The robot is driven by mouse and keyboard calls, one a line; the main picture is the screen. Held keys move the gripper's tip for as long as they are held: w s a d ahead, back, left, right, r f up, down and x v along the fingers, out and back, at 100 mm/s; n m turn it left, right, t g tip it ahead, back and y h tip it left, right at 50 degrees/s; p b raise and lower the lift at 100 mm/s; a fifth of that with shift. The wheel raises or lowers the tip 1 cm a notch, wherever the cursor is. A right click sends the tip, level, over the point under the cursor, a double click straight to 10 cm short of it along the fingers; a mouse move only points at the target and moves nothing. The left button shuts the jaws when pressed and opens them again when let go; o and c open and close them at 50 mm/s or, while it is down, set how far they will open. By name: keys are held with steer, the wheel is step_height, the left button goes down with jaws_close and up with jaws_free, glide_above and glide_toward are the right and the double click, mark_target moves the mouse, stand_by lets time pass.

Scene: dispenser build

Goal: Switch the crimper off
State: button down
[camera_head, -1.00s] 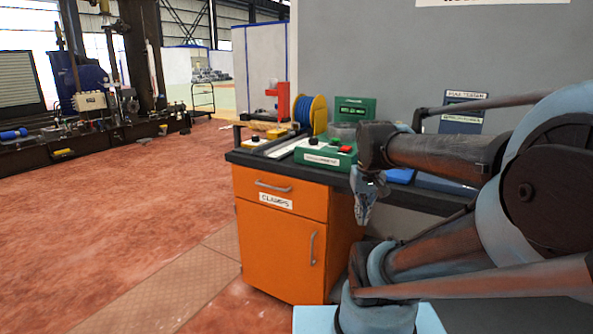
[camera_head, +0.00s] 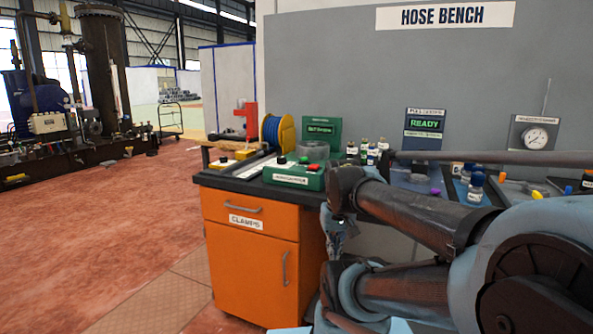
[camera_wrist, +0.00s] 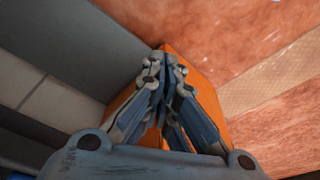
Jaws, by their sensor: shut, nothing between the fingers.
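A green control box (camera_head: 293,175) with a red button (camera_head: 313,167) and a black button (camera_head: 282,160) stands at the front of the bench top. Its label is too small to read, so I cannot tell whether it is the crimper. Behind it stands a green unit with a lit display (camera_head: 320,131). My gripper (camera_head: 333,248) hangs low in front of the bench, right of the orange cabinet and below the green box, apart from both. In the wrist view my gripper (camera_wrist: 166,60) is shut and empty, with the orange cabinet (camera_wrist: 207,100) behind it.
The orange cabinet (camera_head: 250,250) carries the dark bench top. A hose reel (camera_head: 279,134), small bottles (camera_head: 367,151), a panel reading READY (camera_head: 424,124) and a gauge (camera_head: 535,136) stand along the bench. The red floor (camera_head: 110,230) on the left is clear.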

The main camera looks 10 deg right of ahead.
steer(key=w+r+m+g, duration=0.1)
steer(key=w+r+m, duration=0.2)
steer(key=w+r, duration=1.45)
step_height(320, 180, up, 14)
steer(key=m+g, duration=0.1)
steer(key=m, duration=0.2)
glide_above(311, 166)
steer(key=shift+w, duration=0.2)
steer(key=shift+f, duration=0.1)
step_height(311, 166, down, 14)
steer(key=shift+r, duration=0.1)
